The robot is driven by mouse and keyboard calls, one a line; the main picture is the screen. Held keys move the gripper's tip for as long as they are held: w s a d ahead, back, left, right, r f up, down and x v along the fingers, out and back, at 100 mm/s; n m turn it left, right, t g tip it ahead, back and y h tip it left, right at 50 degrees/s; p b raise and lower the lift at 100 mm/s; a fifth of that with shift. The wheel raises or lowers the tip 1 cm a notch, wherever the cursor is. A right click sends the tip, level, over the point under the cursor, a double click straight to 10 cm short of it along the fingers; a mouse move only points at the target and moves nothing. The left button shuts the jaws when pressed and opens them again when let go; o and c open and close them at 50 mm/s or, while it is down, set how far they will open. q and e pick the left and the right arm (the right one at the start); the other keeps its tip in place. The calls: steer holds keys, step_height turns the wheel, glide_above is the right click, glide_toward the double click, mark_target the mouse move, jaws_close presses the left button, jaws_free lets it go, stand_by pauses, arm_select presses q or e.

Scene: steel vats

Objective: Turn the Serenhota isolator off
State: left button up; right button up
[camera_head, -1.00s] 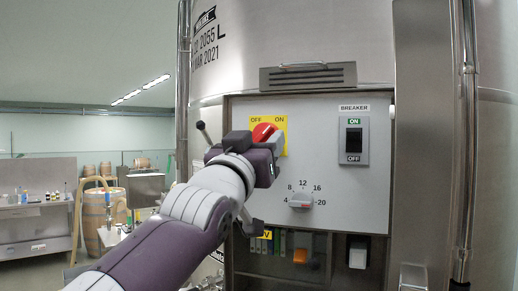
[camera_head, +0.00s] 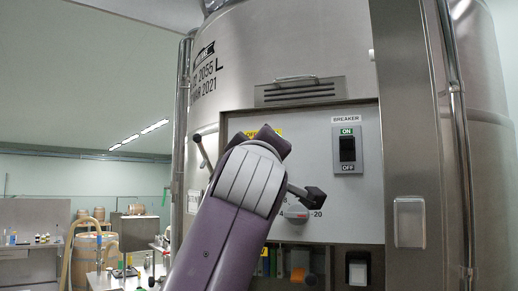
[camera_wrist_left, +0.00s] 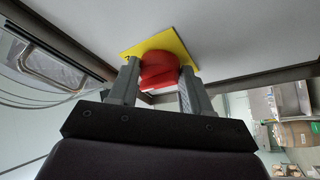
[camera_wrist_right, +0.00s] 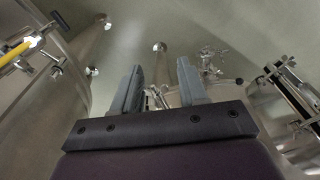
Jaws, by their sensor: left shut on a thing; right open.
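The isolator is a red rotary knob (camera_wrist_left: 158,68) on a yellow plate (camera_wrist_left: 185,45) on the grey panel. In the left wrist view, my left gripper (camera_wrist_left: 160,71) has its two fingers on either side of the knob and is shut on it. In the head view my left wrist and hand hide the knob. Only the top of the yellow plate (camera_head: 264,133) shows there, with part of its lettering. I cannot tell which mark the knob points to. My right gripper (camera_wrist_right: 160,68) is open and empty, away from the panel, and shows only in its wrist view.
Right of my left arm is a black breaker switch (camera_head: 347,149) marked ON and OFF. A grey numbered dial (camera_head: 296,213) sits below, partly behind my arm. A lever handle (camera_head: 201,150) stands at the panel's left.

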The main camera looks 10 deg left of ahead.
arm_select(q)
steer(key=n+g+p, duration=0.1)
steer(key=n+p, duration=0.2)
steer(key=n+g+y+p, duration=0.1)
steer(key=n+p, duration=0.1)
steer(key=n, duration=0.1)
steer(key=r+n+g+p, duration=0.1)
steer(key=n+p, duration=0.2)
steer(key=shift+s+d+n+y+p, duration=0.1)
steer(key=shift+d+n+y+p, duration=0.05)
steer(key=shift+n+y+p, duration=0.25)
steer(key=o, duration=1)
steer(key=shift+o, duration=0.2)
steer(key=shift+f, duration=0.1)
